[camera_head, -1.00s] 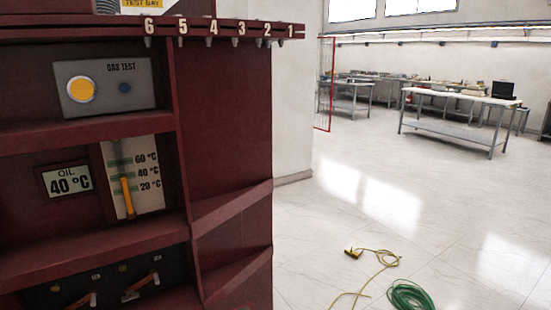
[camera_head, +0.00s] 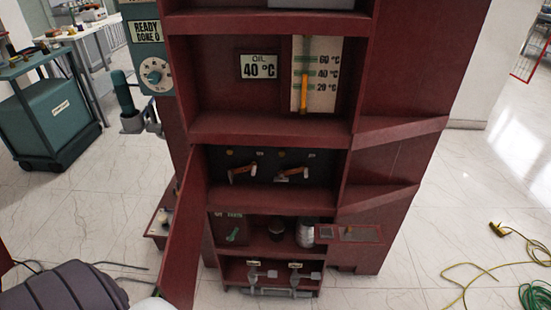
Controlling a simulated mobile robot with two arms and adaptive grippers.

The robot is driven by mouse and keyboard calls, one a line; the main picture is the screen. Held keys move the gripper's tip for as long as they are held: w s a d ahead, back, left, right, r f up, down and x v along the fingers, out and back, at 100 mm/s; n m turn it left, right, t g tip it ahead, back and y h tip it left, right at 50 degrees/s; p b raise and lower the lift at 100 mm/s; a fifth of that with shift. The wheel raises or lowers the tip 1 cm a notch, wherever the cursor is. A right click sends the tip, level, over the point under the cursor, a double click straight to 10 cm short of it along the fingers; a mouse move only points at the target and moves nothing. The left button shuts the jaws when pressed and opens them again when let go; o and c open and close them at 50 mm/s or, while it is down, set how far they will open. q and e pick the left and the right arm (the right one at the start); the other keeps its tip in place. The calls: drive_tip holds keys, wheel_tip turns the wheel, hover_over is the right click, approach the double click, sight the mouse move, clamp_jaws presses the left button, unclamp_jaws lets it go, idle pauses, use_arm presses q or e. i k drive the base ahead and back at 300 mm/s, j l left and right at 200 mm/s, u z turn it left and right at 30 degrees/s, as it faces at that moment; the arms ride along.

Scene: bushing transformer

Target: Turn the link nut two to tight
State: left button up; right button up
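The dark link panel (camera_head: 262,166) sits in a shelf bay of the dark red cabinet in the head view. Two copper-coloured links show on it, a left link (camera_head: 242,173) and a right link (camera_head: 291,175), both roughly level. Small round marks and pale tags sit above them. The nuts are too small to make out, so I cannot tell which is link nut two or how tight it is. Neither of my grippers is in view.
An open red door (camera_head: 187,236) stands left of the lower bays. Lower shelves hold an earth switch panel (camera_head: 231,230), jars (camera_head: 305,234) and valves (camera_head: 255,272). A teal cart (camera_head: 48,122) stands left. A yellow cable (camera_head: 508,236) lies on the floor at right.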

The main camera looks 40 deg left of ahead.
sight(230, 173)
drive_tip(key=u, duration=1.45)
